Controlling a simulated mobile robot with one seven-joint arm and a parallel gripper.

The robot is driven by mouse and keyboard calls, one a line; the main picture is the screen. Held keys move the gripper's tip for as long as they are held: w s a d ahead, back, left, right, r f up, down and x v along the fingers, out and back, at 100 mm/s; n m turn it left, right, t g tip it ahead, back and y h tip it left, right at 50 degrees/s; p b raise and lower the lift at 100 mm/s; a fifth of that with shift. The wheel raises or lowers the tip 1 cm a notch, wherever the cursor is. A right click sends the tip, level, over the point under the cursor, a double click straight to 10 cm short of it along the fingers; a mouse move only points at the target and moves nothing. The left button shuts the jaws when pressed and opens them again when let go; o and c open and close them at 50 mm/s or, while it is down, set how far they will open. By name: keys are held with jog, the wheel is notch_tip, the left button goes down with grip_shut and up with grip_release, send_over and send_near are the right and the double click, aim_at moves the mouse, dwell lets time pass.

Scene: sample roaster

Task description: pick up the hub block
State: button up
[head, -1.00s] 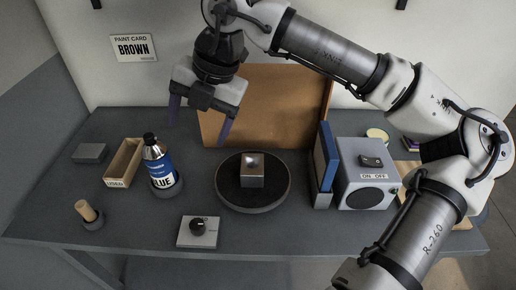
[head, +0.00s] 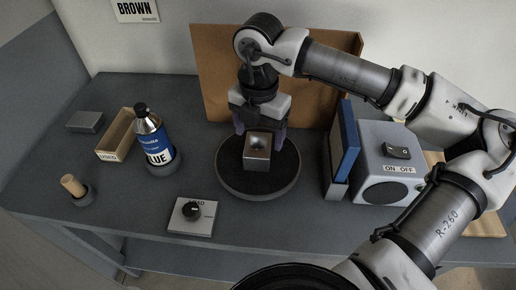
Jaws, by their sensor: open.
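The hub block (head: 257,158) is a small metallic grey-brown cube with a round hollow in its top. It sits near the middle of a round dark turntable (head: 233,182). My gripper (head: 260,137) points down just above and behind the block in the head view. Its two purple-grey fingers are apart, one toward each side of the block, and nothing is seen held. The block hides part of the fingers, so I cannot tell whether they touch it.
A dial box (head: 193,216) is in front. A blue panel (head: 347,146) and grey switch box (head: 389,166) stand close right. A brown board (head: 212,79) rises behind.

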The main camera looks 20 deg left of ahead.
aim_at(258, 145)
jog(key=shift+w+a+f+p, duration=0.15)
jog(key=shift+f+p, duration=0.95)
jog(key=shift+f, duration=1.5)
jog(key=c, duration=1.4)
jog(key=shift+c, duration=0.4)
jog(key=shift+r, duration=0.1)
